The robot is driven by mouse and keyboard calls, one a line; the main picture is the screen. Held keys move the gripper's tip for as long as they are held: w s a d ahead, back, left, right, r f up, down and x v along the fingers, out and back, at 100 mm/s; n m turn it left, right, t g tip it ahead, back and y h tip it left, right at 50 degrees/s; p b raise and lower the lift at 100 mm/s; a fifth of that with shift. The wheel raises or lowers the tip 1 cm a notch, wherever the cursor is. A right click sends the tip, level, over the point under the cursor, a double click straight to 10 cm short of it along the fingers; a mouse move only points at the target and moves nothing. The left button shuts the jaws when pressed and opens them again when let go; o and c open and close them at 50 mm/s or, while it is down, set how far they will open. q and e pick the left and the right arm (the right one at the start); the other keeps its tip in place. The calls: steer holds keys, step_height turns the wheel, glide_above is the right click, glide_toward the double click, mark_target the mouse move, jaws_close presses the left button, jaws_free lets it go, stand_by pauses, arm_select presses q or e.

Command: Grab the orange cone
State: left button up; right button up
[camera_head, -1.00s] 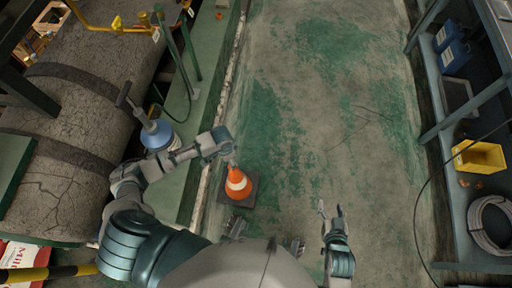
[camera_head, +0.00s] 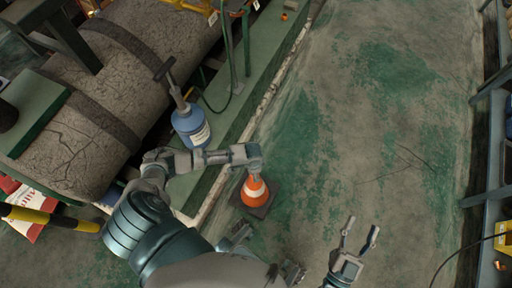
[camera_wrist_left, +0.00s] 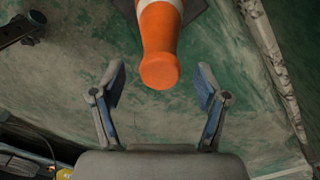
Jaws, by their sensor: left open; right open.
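The orange cone (camera_head: 255,191) with a white band stands upright on a dark square base on the floor, just right of the green ledge. My left gripper (camera_head: 255,165) is above the cone and covers part of its tip. In the left wrist view the cone's orange tip (camera_wrist_left: 159,70) lies ahead of and between the open fingers of my left gripper (camera_wrist_left: 160,85), and no finger touches it there. My right gripper (camera_head: 360,235) is open and empty over the floor at the lower right.
A blue canister (camera_head: 190,128) with a pump handle stands on the green ledge (camera_head: 262,75) beside my left arm. A thick cracked pipe (camera_head: 75,135) runs along the left. Shelving (camera_head: 490,150) stands at the right. The floor (camera_head: 385,120) between is clear.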

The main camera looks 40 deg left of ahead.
mark_target(254, 185)
arm_select(q)
steer(key=shift+f+b, duration=0.35)
steer(key=shift+f, duration=0.25)
step_height(254, 185, down, 4)
steer(key=shift+w+r+b, duration=0.15)
steer(key=shift+b, duration=0.95)
steer(key=shift+w, duration=0.1)
jaws_close()
arm_select(e)
steer(key=s+r+m+t, duration=0.1)
steer(key=s+r+t, duration=0.3)
steer(key=r+t, duration=0.1)
steer(key=shift+s+d+t, duration=0.3)
steer(key=shift+d+t, duration=0.1)
steer(key=shift+t, duration=0.1)
